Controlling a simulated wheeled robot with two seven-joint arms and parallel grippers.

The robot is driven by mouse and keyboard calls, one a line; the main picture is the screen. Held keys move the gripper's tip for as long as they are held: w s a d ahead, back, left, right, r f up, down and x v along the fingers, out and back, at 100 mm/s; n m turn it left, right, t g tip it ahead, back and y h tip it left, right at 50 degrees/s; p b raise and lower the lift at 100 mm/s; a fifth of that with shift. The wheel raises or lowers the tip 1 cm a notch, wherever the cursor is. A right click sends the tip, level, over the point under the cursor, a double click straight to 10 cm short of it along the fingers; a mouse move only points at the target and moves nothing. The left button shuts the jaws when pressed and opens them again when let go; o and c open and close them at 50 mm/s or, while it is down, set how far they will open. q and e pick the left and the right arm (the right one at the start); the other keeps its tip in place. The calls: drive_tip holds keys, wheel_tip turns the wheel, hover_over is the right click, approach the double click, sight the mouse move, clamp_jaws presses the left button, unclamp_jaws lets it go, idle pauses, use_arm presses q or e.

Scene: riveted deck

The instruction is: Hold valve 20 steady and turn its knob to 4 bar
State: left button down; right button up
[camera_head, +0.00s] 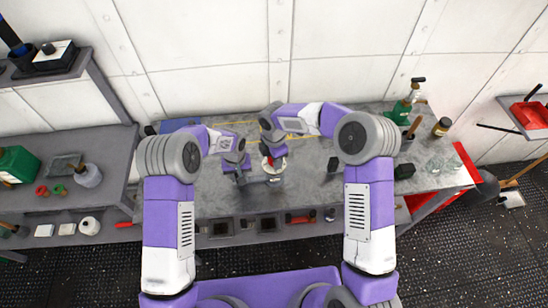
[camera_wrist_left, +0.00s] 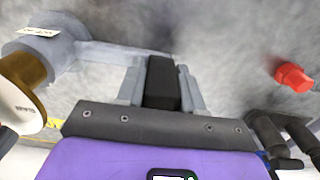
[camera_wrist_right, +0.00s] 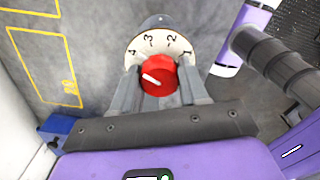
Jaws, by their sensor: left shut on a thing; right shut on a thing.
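The valve (camera_head: 273,179) stands on the grey bench top in the head view. In the right wrist view its red knob (camera_wrist_right: 165,88) sits below a white dial (camera_wrist_right: 160,44) marked 1 to 4. The knob's white pointer line points left and slightly up, nearest the 4. My right gripper (camera_wrist_right: 160,97) is shut on the knob, one finger on each side. In the left wrist view, the grey valve body (camera_wrist_left: 45,55) with a label and brass neck (camera_wrist_left: 24,76) is at left. My left gripper (camera_wrist_left: 162,88) is shut on a black grip (camera_wrist_left: 162,80) beside the body's grey arm.
A red piece (camera_wrist_left: 293,76) lies on the bench. Yellow outlines (camera_wrist_right: 35,65) mark the bench top. A dark block (camera_head: 334,165) stands right of the valve. Recesses (camera_head: 221,228) line the front edge.

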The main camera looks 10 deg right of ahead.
drive_tip(key=shift+n, duration=0.4)
drive_tip(key=o, duration=1.1)
wheel_tip(320, 180, up, 12)
drive_tip(key=shift+r, duration=0.1)
use_arm(q)
drive_tip(key=c, duration=0.6)
unclamp_jaws()
drive_tip(key=shift+c, duration=0.2)
